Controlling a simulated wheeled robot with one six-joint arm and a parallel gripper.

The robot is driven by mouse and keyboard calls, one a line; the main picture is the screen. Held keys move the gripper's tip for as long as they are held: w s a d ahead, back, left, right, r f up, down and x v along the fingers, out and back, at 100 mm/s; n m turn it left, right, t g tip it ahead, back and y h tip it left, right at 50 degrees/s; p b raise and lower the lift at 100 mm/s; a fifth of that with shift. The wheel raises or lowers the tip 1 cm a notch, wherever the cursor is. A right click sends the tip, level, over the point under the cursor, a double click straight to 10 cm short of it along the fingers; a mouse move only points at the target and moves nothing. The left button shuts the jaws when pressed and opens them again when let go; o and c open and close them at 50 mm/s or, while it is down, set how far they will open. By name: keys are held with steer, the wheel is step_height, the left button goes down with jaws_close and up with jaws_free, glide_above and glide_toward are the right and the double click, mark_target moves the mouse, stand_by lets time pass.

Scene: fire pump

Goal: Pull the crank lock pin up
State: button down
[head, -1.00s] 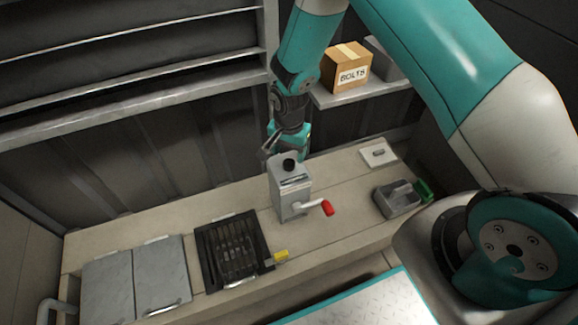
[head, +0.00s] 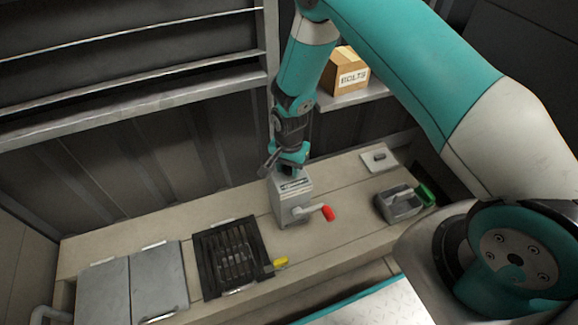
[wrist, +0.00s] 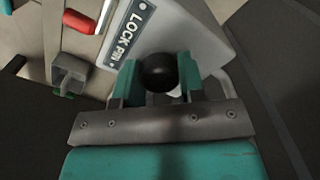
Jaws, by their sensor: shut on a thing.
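The crank lock pin has a round black knob (wrist: 158,72) on top of the grey pump housing (head: 292,202). In the wrist view a "LOCK PIN" label (wrist: 130,32) is on the housing beside the knob. My gripper (wrist: 155,82) is shut on the knob, with one teal finger on each side of it. In the head view my gripper (head: 288,170) comes down onto the housing's top and hides most of the knob. The crank, with its red handle (head: 328,213), sticks out to the right of the housing. The pin's shaft is hidden.
A black slotted tray (head: 205,265) with a yellow piece lies left of the housing. Grey lidded panels (head: 158,280) are farther left. A grey open container (head: 402,208) and a white plate (head: 370,163) are at right. A bolts box (head: 345,72) sits on a shelf behind.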

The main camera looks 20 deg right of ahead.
steer(key=shift+r+p, duration=1.5)
steer(key=shift+r, duration=0.15)
steer(key=shift+f, duration=0.1)
steer(key=c, duration=0.7)
jaws_free()
step_height(320, 180, up, 17)
steer(key=p, duration=0.4)
steer(key=shift+r, duration=0.2)
steer(key=shift+r, duration=0.1)
